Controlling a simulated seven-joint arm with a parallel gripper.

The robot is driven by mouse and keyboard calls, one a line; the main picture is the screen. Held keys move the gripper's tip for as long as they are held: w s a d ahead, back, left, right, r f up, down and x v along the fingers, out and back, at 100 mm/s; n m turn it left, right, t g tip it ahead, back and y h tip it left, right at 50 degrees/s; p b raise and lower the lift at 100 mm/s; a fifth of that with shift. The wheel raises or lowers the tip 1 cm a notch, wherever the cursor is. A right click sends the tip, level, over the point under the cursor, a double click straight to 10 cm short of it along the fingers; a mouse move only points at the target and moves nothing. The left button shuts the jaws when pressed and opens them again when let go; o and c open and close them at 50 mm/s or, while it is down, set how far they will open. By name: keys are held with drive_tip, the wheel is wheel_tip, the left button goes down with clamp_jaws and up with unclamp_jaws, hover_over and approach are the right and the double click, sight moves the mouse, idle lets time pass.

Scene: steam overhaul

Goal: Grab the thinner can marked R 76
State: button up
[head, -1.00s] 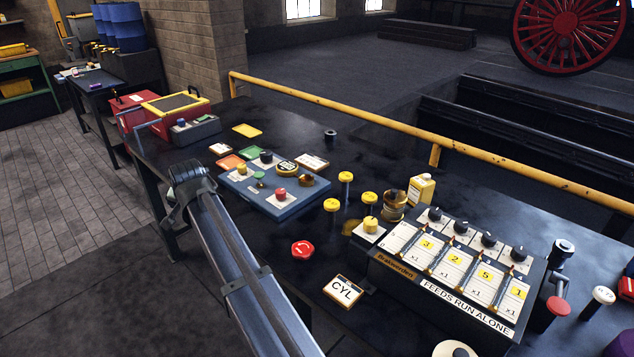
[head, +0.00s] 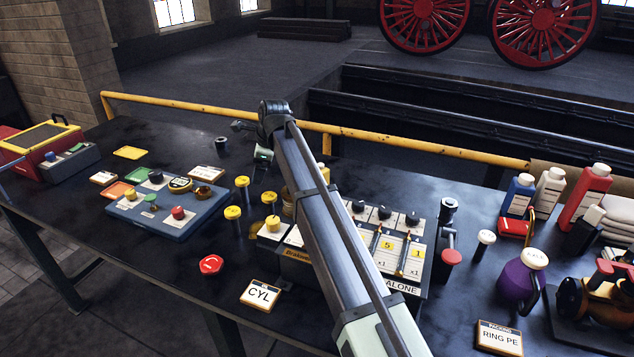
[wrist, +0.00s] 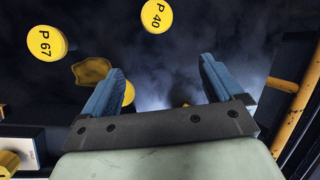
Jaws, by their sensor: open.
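No mark reading R 76 is legible in any view, so I cannot tell for certain which thing is the thinner can. In the head view a small yellow piece (head: 326,172) shows just right of my arm; it may be part of the yellow can, mostly hidden behind the arm. My gripper (head: 259,165) is above the bench, behind the yellow-topped posts. In the wrist view my gripper (wrist: 160,75) is open, its blue fingers apart over dark bench.
A blue control panel (head: 165,210) and a CYL card (head: 261,294) are left of my arm. The lever box (head: 405,250) is partly behind it. Bottles, including a red one (head: 585,195), and a purple jug (head: 520,280) stand right. A yellow rail (head: 430,146) runs along the back.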

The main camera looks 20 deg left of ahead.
sight(322, 167)
drive_tip(key=w+d+r+m, duration=0.1)
drive_tip(key=w+d+m, duration=0.4)
drive_tip(key=d, duration=0.4)
drive_tip(key=w+d+r+m, duration=0.1)
drive_tip(key=w+d+m, duration=0.2)
drive_tip(key=w+d, duration=0.5)
drive_tip(key=x, duration=0.8)
drive_tip(key=shift+s+f, duration=0.15)
drive_tip(key=shift+s, duration=0.05)
drive_tip(key=shift+x, duration=2.6)
drive_tip(key=shift+s+a, duration=0.1)
drive_tip(key=shift+a, duration=0.05)
drive_tip(key=shift+c, duration=0.2)
drive_tip(key=c, duration=1.2)
